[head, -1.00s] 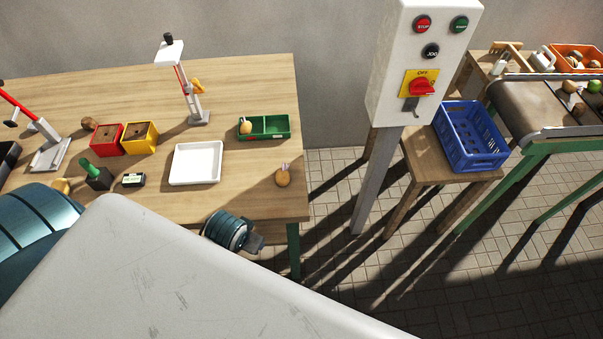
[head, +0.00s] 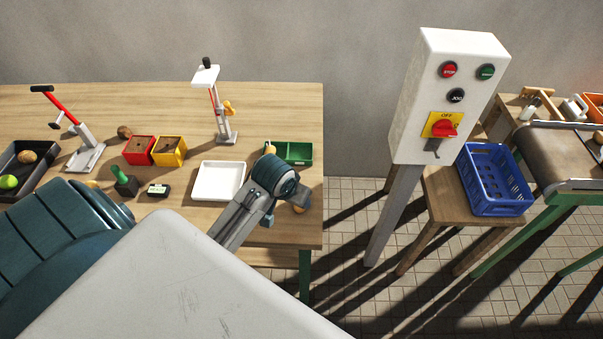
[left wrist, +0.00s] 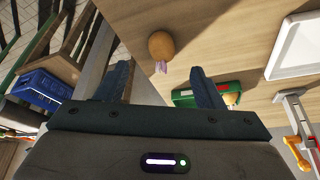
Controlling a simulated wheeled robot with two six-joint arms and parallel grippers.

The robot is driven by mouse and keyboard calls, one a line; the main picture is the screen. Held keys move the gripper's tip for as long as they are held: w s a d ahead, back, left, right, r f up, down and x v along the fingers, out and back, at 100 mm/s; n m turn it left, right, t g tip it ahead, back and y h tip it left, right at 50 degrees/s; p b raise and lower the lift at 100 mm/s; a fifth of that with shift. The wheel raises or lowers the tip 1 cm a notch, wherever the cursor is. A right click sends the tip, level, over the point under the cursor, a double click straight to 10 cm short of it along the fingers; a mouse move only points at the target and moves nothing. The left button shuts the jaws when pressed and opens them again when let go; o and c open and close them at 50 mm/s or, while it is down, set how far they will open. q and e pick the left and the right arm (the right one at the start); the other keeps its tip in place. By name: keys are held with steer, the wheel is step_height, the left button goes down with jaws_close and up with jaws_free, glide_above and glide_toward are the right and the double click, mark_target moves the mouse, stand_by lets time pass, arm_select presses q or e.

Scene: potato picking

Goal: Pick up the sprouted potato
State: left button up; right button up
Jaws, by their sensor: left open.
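The sprouted potato (left wrist: 161,46) is brown with pale pinkish sprouts. In the left wrist view it lies on the wooden table just beyond my left gripper (left wrist: 160,76), roughly centred between the fingertips but apart from them. The fingers are open and empty. In the head view only a sliver of the sprouted potato (head: 299,208) shows beside my left wrist, near the table's right edge; my arm hides the rest. My right gripper is not in view.
A white tray (head: 240,190) lies left of my wrist. A green divided box (head: 307,153) holding a potato is behind it. Red (head: 139,151) and yellow (head: 170,151) boxes stand further left. A control post (head: 383,205) and blue crate (head: 493,202) are beyond the table's right edge.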

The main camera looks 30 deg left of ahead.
arm_select(q)
steer(key=x, duration=0.4)
steer(key=shift+f+p, duration=0.2)
steer(key=shift+p, duration=0.2)
steer(key=shift+w+a+f+p, duration=0.1)
steer(key=shift+w+f+p, duration=0.25)
steer(key=shift+w+p, duration=0.1)
steer(key=p+x, duration=0.1)
steer(key=x, duration=0.2)
steer(key=shift+w, duration=0.25)
steer(key=shift+w+a+f+p, duration=0.1)
steer(key=shift+w+f+p, duration=0.2)
steer(key=shift+f, duration=0.3)
steer(key=shift+s, duration=0.1)
steer(key=shift+c, duration=0.2)
steer(key=c, duration=1)
